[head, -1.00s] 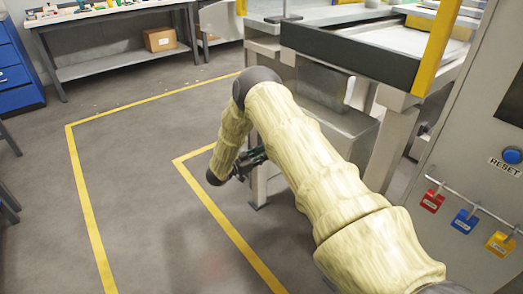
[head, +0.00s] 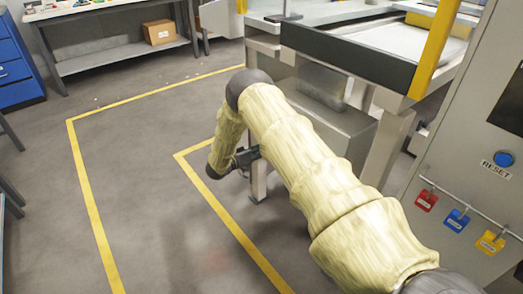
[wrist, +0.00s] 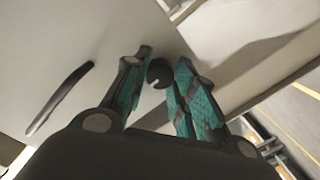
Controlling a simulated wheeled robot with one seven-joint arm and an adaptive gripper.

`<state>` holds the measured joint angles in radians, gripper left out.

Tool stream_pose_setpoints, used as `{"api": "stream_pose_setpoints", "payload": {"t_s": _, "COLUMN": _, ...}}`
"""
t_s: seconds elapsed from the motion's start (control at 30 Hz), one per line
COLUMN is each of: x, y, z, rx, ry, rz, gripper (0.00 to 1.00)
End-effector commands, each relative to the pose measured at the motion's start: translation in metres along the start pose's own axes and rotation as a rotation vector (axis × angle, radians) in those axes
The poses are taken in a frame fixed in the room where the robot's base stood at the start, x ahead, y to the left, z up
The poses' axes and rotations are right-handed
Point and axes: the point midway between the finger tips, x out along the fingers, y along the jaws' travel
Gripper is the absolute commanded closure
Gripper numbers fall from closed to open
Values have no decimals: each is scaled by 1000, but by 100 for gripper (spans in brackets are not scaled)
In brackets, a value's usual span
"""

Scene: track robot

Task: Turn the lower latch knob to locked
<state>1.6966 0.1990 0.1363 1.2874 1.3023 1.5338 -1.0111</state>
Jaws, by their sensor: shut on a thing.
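In the wrist view, the latch knob (wrist: 159,73) is a small dark round piece on a pale panel (wrist: 80,40). My gripper (wrist: 160,76) has its two teal-padded fingers on either side of the knob, closed on it. The knob's lower part and any lock marking are hidden or too dark to read. In the head view, my gripper (head: 245,158) is low beside the machine's leg, and my arm hides the knob.
A black bar handle (wrist: 60,98) is on the panel left of the fingers. In the head view, a grey box (head: 330,120) hangs under the machine table beside my arm. Padlocks (head: 457,220) hang on the cabinet at right. Floor at left is clear.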

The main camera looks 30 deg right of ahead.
Motion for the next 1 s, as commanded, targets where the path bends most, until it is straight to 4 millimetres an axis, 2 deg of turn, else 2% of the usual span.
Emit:
{"api": "stream_pose_setpoints", "payload": {"t_s": 0.5, "x": 0, "y": 0, "z": 2, "rx": -19, "ry": -3, "rz": 1, "gripper": 98}}
{"api": "stream_pose_setpoints", "payload": {"t_s": 0.53, "x": 0, "y": 0, "z": 2, "rx": -19, "ry": -3, "rz": 1, "gripper": 68}}
{"api": "stream_pose_setpoints", "payload": {"t_s": 0.63, "x": 0, "y": 0, "z": 2, "rx": -19, "ry": -2, "rz": 1, "gripper": 51}}
{"api": "stream_pose_setpoints", "payload": {"t_s": 1.0, "x": -3, "y": 0, "z": 0, "rx": -17, "ry": -1, "rz": 1, "gripper": 51}}
